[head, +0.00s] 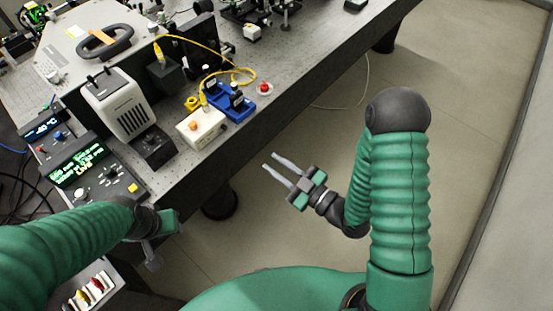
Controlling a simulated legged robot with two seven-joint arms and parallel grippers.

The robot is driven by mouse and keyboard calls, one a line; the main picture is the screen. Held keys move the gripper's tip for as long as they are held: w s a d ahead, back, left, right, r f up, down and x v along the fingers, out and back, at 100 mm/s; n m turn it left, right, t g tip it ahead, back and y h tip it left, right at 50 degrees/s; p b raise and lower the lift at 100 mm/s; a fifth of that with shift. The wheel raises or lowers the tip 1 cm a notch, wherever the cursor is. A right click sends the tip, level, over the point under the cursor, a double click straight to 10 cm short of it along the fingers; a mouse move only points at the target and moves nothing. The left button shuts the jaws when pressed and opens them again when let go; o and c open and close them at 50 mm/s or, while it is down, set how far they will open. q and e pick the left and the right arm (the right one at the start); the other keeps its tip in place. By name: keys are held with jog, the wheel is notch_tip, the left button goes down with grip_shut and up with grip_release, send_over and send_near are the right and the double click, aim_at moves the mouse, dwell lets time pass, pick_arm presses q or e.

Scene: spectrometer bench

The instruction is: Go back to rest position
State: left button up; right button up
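My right gripper (277,166) hangs over the open floor, to the right of the bench's front edge. Its two grey fingers are apart and nothing shows between them. My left gripper (152,258) is at the lower left, beside the near corner of the bench. It is seen from above and behind, and its fingers are mostly hidden, so I cannot tell whether it is open. The optical bench (300,88) runs from the lower left to the top of the view.
A rack with coloured items (90,292) is at lower left. The floor (445,70) on the right is clear.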

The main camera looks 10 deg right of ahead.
dwell(0.3)
jog(key=w+d+f+m+g+h+p, duration=0.1)
jog(key=d+f+m+g+h+p, duration=0.15)
jog(key=d+m+g+h, duration=0.5)
jog(key=s+d+r+m+g+h, duration=0.2)
jog(key=s+m+g+h, duration=0.1)
jog(key=s, duration=0.8)
jog(key=shift+s+r+g, duration=0.2)
jog(key=shift+r+g, duration=0.2)
jog(key=shift+g, duration=0.35)
jog(key=shift+w+a, duration=0.1)
dwell(1.1)
